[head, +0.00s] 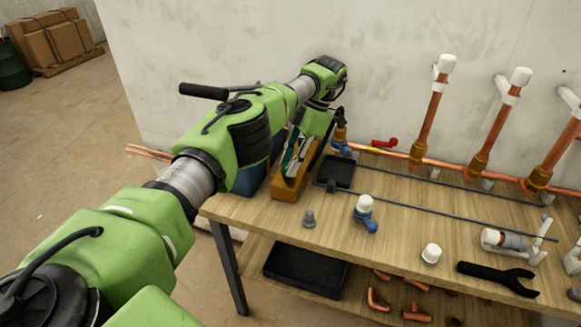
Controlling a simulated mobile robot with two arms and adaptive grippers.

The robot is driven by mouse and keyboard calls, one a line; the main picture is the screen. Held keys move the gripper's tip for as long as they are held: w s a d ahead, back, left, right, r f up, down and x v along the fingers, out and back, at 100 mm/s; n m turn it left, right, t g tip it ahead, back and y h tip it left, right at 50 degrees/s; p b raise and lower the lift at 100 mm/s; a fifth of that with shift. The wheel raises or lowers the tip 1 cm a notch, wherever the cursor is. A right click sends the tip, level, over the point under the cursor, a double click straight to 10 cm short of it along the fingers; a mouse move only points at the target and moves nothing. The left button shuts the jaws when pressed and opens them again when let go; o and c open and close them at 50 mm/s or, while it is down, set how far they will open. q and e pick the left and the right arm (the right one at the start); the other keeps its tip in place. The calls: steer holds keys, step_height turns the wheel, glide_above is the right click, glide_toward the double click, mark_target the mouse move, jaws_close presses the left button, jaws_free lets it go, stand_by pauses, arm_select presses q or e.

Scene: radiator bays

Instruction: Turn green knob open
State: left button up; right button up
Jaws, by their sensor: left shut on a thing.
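My left arm reaches across from the lower left to the wall end of the bench. My left gripper (312,150) points down at the bench's far left end, beside a brass valve fitting (340,131). It is shut, but its fingertips and what they hold are largely hidden by the gripper and wrist. I cannot make out the green knob clearly. A blue knob (342,149) shows just right of the gripper, and a red handle (384,142) is farther right on the copper pipe (455,165). My right gripper is out of view.
The wooden bench (300,215) carries an orange-tan box (287,188), a black tray (337,172), a white-capped blue valve (365,212) and a black wrench (498,278). Copper risers stand along the wall. A lower shelf holds a black bin (305,268) and loose copper fittings.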

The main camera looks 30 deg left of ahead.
arm_select(q)
steer(key=shift+n, duration=0.3)
stand_by(0.4)
steer(key=o, duration=1.1)
